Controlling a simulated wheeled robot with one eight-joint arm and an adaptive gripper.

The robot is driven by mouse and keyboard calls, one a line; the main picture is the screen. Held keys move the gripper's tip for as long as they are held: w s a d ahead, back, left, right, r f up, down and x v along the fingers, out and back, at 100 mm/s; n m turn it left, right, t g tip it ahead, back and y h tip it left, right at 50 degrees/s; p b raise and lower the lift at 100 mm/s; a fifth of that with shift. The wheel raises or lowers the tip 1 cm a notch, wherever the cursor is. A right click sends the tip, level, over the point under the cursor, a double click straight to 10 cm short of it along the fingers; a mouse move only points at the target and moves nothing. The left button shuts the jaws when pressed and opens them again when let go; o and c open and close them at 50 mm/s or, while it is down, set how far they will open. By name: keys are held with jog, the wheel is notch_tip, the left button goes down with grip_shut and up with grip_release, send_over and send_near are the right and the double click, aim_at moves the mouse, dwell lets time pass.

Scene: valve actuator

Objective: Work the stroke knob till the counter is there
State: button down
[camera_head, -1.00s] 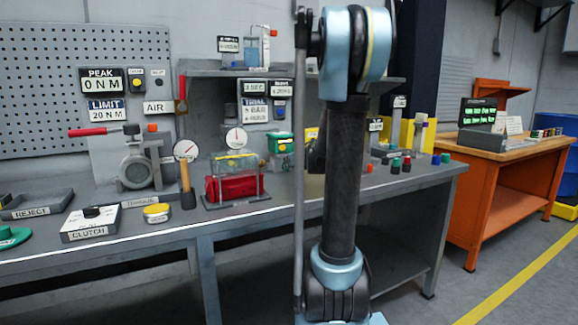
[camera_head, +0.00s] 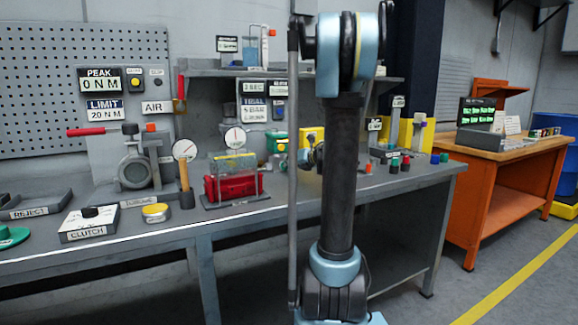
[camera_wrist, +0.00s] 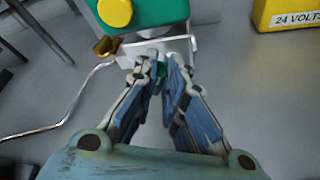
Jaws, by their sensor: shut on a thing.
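My gripper (camera_wrist: 163,66) is closed in on a small green piece (camera_wrist: 160,76), which shows between its fingertips in the wrist view. This piece is at the front of a white block (camera_wrist: 124,58) below a green box (camera_wrist: 162,10) with a round yellow button (camera_wrist: 115,12). Whether the piece is the stroke knob I cannot tell, as the fingers cover most of it. In the head view the green box (camera_head: 275,138) stands on the bench behind the red cylinder. Small display panels (camera_head: 254,87) hang above it; I cannot read a counter clearly.
A yellow box marked 24 VOLTS (camera_wrist: 288,12) stands to the right in the wrist view. In the head view a red cylinder rig (camera_head: 232,185) stands left of my arm. Bare bench lies around the block.

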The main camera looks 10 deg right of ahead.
jog(key=m+y, duration=0.1)
jog(key=d+m+y, duration=0.1)
jog(key=m, duration=0.1)
jog(key=shift+w+f, duration=0.2)
jog(key=shift+f, duration=0.15)
jog(key=shift+d+f+m+y, duration=0.2)
jog(key=shift+m+y, duration=0.15)
jog(key=shift+m, duration=0.4)
jog(key=shift+d+f+m+y, duration=0.15)
jog(key=shift+m+y, duration=0.2)
jog(key=shift+m, duration=0.4)
jog(key=shift+a+t, duration=0.1)
jog(key=shift+t, duration=0.2)
